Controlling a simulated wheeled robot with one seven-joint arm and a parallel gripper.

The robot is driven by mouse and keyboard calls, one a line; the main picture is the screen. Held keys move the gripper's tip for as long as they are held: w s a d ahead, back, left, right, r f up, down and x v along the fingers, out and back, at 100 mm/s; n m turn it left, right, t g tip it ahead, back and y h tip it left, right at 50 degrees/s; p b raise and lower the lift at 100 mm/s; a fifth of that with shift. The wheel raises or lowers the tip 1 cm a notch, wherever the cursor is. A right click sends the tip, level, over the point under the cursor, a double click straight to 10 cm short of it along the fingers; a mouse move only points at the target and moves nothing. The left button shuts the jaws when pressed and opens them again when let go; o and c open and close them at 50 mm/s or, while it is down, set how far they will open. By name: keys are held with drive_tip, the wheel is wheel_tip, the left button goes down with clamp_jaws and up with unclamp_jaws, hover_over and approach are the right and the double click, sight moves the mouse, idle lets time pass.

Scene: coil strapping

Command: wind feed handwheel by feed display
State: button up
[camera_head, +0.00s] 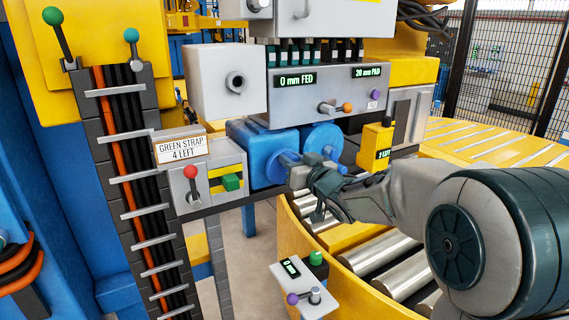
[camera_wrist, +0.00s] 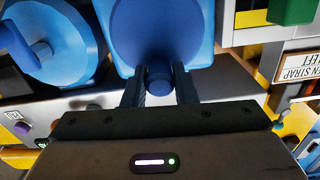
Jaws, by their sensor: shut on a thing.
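The feed display (camera_head: 294,81) reads "0 mm FED" on the grey panel. Below it are two blue handwheels side by side. The left handwheel (camera_head: 277,160) is partly hidden by my gripper; its disc also fills the upper middle of the wrist view (camera_wrist: 150,35). My gripper (camera_head: 300,172) is shut on this wheel's round blue handle (camera_wrist: 159,84), which sits between the two fingers in the wrist view (camera_wrist: 159,92). The right handwheel (camera_head: 325,138) is free, and its handle shows in the wrist view (camera_wrist: 42,50).
A second display (camera_head: 366,71) reads "20 mm PAD". A red-knobbed lever (camera_head: 190,173) and a green block (camera_head: 231,182) are left of the wheels, under a "GREEN STRAP 4 LEFT" sign (camera_head: 181,149). A yellow box (camera_head: 377,142) stands right. A small pedestal (camera_head: 305,285) is below.

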drive_tip(key=m+p, duration=0.2)
drive_tip(key=shift+w+d+m+p, duration=0.25)
drive_tip(key=shift+d+m+p, duration=0.05)
drive_tip(key=shift+d+m, duration=0.1)
drive_tip(key=shift+d+f+m, duration=0.15)
drive_tip(key=shift+f+m, duration=0.05)
drive_tip(key=shift+m, duration=0.3)
drive_tip(key=shift+p, duration=0.3)
drive_tip(key=shift+w+d+f+m+p, duration=0.15)
drive_tip(key=shift+m+p, duration=0.45)
drive_tip(key=shift+m, duration=0.2)
drive_tip(key=shift+w+d+f+m+p, duration=0.1)
drive_tip(key=shift+d+f+m+p, duration=0.1)
drive_tip(key=shift+m+p, duration=0.5)
drive_tip(key=shift+w+d+f+m+p, duration=0.15)
drive_tip(key=shift+m+p, duration=0.35)
drive_tip(key=shift+m, duration=0.4)
